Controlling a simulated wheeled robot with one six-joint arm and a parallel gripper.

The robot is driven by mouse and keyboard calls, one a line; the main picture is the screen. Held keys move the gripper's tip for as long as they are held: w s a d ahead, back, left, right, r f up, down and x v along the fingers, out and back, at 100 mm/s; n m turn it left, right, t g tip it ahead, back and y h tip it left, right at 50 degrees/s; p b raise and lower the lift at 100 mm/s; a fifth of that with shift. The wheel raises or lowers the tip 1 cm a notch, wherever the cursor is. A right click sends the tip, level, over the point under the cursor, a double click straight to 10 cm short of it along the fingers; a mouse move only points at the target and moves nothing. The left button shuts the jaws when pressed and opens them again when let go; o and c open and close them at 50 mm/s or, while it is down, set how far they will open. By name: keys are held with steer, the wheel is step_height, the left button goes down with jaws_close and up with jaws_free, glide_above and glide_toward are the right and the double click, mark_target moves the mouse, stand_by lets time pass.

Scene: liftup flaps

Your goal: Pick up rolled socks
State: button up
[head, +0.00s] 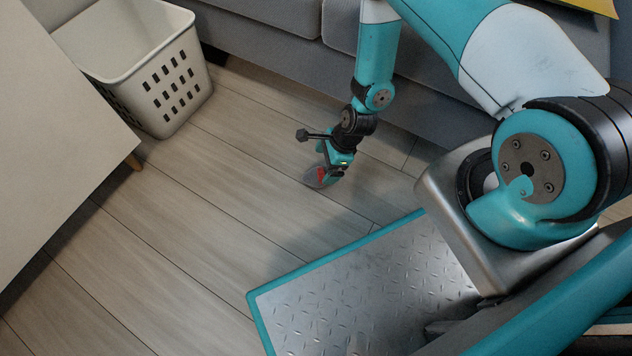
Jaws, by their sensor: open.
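My gripper (325,177) points down close to the wooden floor, in the middle of the head view. A small greyish rounded thing with a red patch, which looks like the rolled socks (312,179), shows at the gripper's fingers. The gripper partly hides it. The gripper is open; I cannot tell whether the fingers touch the socks or stand around them.
A white laundry basket (128,90) with slots stands at the upper left. A white cabinet (55,130) with a wooden leg fills the left edge. A grey sofa (270,45) runs along the back. The floor (190,225) between is clear.

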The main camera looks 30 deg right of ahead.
mark_target(320, 172)
steer(key=shift+b+x, duration=0.35)
steer(key=shift+x, duration=0.8)
steer(key=b+x, duration=0.4)
steer(key=x, duration=0.1)
steer(key=shift+s+f+b, duration=0.1)
steer(key=shift+b, duration=0.2)
steer(key=c, duration=1)
